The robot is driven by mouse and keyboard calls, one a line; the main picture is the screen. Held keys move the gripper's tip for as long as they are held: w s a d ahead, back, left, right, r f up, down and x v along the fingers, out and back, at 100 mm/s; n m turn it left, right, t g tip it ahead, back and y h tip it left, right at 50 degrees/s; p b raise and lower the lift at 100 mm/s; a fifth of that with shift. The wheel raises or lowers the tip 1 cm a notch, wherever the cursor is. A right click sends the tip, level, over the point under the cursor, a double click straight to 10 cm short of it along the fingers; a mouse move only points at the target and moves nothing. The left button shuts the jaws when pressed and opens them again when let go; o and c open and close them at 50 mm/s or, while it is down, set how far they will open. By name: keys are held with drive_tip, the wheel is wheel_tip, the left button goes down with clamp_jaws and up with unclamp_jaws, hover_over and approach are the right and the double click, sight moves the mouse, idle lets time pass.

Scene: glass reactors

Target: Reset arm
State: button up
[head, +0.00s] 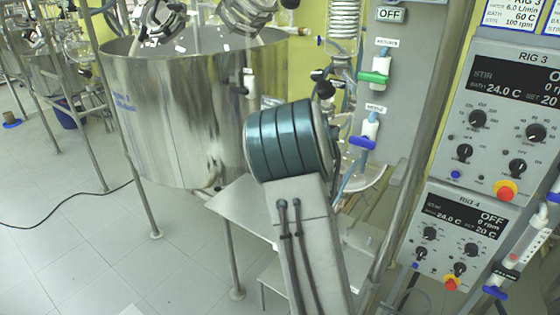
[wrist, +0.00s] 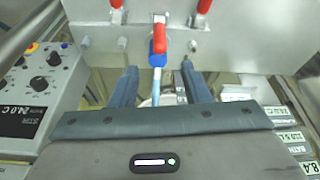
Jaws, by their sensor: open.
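My gripper (wrist: 160,84) shows in the wrist view as two blue-grey fingers pointing up the picture. The fingers are spread wide and nothing is clamped between them. A valve with a red handle and blue body (wrist: 159,46) shows beyond the gap between the fingertips, on a grey panel (wrist: 225,38). I cannot tell how far the fingertips are from it. In the head view, my arm, with its teal joint, reaches up the middle of the picture. My gripper is hidden there.
A large steel vessel (head: 170,110) stands left of my arm. Control boxes for RIG 3 (head: 510,120) and RIG 4 (head: 455,240) are at the right. A green-handled valve (head: 374,77) and a blue-handled valve (head: 363,142) are near my arm. Tiled floor (head: 60,240) is open at lower left.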

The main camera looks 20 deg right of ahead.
drive_tip(key=s+a+r+n+y, duration=0.35)
drive_tip(key=s+a+r, duration=0.55)
drive_tip(key=s+a, duration=0.4)
drive_tip(key=s+a+r+n, duration=0.1)
drive_tip(key=s+a+n, duration=0.1)
drive_tip(key=s+a, duration=0.2)
drive_tip(key=s+a+r+n+t+h, duration=0.1)
drive_tip(key=s+a+r+n, duration=0.1)
drive_tip(key=s, duration=0.8)
drive_tip(key=shift+s+a+n, duration=0.15)
drive_tip(key=shift+a+n, duration=0.6)
drive_tip(key=shift+a, duration=0.1)
